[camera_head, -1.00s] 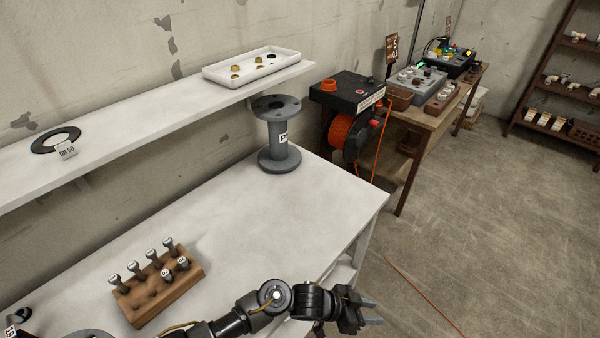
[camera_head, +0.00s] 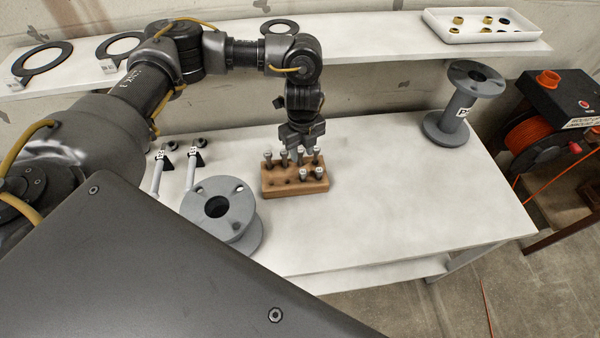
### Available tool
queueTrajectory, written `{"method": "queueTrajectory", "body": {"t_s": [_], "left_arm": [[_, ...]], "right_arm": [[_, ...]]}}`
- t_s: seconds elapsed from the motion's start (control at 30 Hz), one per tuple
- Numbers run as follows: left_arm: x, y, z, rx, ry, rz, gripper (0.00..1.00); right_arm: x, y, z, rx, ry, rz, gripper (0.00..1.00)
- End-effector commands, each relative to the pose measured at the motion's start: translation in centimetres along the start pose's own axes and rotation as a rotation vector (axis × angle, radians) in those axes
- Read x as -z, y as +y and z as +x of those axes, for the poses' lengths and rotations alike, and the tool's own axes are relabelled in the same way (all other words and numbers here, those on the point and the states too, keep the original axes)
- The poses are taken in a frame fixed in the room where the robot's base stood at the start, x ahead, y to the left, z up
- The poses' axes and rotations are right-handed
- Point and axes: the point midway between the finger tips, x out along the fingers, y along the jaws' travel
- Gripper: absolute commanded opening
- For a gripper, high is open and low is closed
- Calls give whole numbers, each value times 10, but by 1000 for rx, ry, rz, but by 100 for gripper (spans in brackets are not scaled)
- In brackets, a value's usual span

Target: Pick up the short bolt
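A brown wooden block (camera_head: 282,190) stands on the white bench and holds several grey bolts upright. Several stand in its back row, such as the bolt at the left end (camera_head: 268,160). Two stand at the right of the front row, a left one (camera_head: 303,174) and a right one (camera_head: 318,173); empty holes show to their left. I cannot tell by length which bolt is the short one. My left gripper (camera_head: 302,148) points down over the back row, its fingertips close to the bolt heads. Whether its fingers are apart or closed on a bolt is unclear. My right gripper is out of view.
A grey flanged spool (camera_head: 238,222) stands left of the block, and another (camera_head: 459,110) at the bench's right end. Two tools (camera_head: 190,170) lie behind the near spool. The shelf (camera_head: 390,40) behind carries rings and a white tray (camera_head: 455,33).

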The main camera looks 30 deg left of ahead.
Motion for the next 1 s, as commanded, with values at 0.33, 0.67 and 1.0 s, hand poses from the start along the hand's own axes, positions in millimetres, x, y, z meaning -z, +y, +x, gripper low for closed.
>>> {"method": "queueTrajectory", "body": {"t_s": [0.33,0.67,1.0], "left_arm": [[1,1,40,-2,4,-3,33],[1,0,57,1,2,-2,33],[1,-3,99,-2,3,-4,33]], "right_arm": [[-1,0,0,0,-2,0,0],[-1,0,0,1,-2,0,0],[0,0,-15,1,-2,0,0]]}}
